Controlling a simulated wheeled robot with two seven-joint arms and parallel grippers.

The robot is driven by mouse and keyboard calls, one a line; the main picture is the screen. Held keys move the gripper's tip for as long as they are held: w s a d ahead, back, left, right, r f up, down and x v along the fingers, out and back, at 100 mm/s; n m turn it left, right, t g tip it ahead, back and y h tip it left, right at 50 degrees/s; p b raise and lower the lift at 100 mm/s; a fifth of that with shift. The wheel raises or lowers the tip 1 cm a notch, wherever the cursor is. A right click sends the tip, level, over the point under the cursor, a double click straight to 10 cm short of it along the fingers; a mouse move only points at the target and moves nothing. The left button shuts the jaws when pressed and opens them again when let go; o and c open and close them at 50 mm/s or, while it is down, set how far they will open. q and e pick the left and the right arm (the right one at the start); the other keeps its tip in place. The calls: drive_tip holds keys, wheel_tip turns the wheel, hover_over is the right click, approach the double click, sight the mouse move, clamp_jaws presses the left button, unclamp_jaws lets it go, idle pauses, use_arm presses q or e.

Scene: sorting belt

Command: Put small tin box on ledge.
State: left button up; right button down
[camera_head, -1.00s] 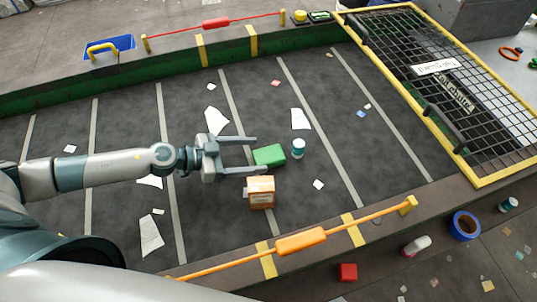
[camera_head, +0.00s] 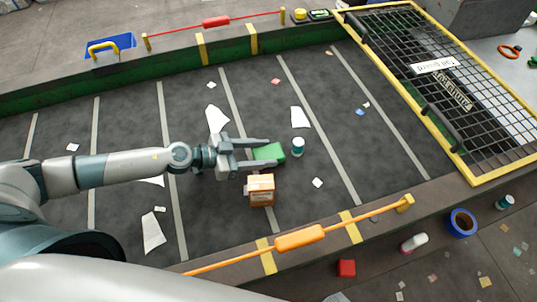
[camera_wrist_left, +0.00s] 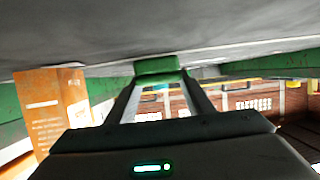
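The small tin box appears to be the green box (camera_head: 269,153) lying on the dark belt (camera_head: 330,160). My left gripper (camera_head: 272,151) reaches it from the left, low over the belt. Its two fingers lie along opposite sides of the box and look closed on it. In the left wrist view the green box (camera_wrist_left: 157,66) sits between the fingertips. The grey ledge (camera_head: 320,236) runs along the belt's near side; another grey ledge (camera_head: 150,65) runs along the far side. My right gripper is not in view.
An orange carton (camera_head: 261,190) stands just below the gripper, very close to the lower finger. A teal-and-white can (camera_head: 298,146) stands right of the green box. An orange pull cord (camera_head: 300,239) spans the near ledge. A yellow-framed mesh guard (camera_head: 450,90) covers the belt's right end.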

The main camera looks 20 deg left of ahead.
sight(262, 154)
use_arm(q)
drive_tip(key=shift+c, duration=1)
drive_tip(key=shift+r, duration=0.15)
drive_tip(key=shift+r+p, duration=0.55)
drive_tip(key=shift+r, duration=0.35)
wheel_tip(262, 154, up, 2)
drive_tip(key=shift+w+r+p, duration=0.1)
drive_tip(key=shift+p, duration=0.4)
drive_tip(key=d+r+p, duration=0.2)
drive_tip(key=d, duration=0.1)
drive_tip(key=shift+s+r, duration=0.1)
drive_tip(key=shift+s, duration=0.3)
drive_tip(key=s+d+r+p, duration=0.1)
drive_tip(key=d+r, duration=0.3)
drive_tip(key=d, duration=0.4)
drive_tip(key=shift+s+d+r, duration=0.15)
drive_tip(key=shift+s+r, duration=0.15)
drive_tip(key=shift+s, duration=0.35)
